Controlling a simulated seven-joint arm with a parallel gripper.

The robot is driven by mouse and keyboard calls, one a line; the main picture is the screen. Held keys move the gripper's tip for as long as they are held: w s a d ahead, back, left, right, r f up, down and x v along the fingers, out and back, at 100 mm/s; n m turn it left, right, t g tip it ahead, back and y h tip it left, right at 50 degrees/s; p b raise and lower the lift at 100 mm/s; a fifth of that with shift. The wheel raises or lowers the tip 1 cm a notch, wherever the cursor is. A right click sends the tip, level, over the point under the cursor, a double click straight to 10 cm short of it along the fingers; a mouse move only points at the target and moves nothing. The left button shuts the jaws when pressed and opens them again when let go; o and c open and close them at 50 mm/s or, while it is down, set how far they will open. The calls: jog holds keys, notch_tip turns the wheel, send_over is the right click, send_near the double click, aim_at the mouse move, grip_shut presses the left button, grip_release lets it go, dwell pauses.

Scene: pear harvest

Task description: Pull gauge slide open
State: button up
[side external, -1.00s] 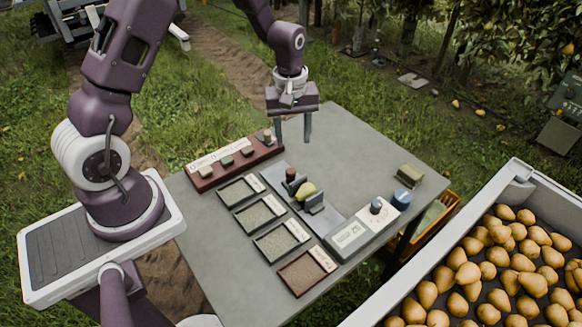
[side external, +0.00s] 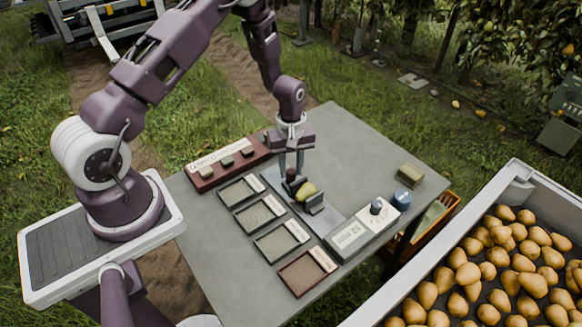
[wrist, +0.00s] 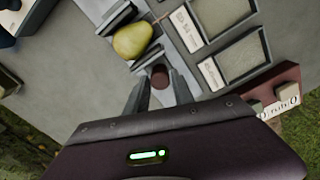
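The gauge is a grey metal plate (side external: 335,217) on the table with two dark jaws and a yellow-green pear (side external: 307,189) between them. The pear also shows in the wrist view (wrist: 132,40). A red-brown knob (wrist: 159,77) stands on the slide at the gauge's end, behind the pear. My gripper (side external: 291,166) points down over this end. In the wrist view its fingers (wrist: 159,82) are apart, one on each side of the knob, with what look like narrow gaps. The knob is partly hidden in the side view.
Several label-fronted trays (side external: 258,216) lie close left of the gauge. A red rack (side external: 228,163) with small blocks stands behind them. A scale-like box with a display (side external: 350,236), a blue cup (side external: 402,198) and a sponge-like block (side external: 410,175) are right. The table's far part is clear.

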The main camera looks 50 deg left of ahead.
grip_shut()
dwell(1.1)
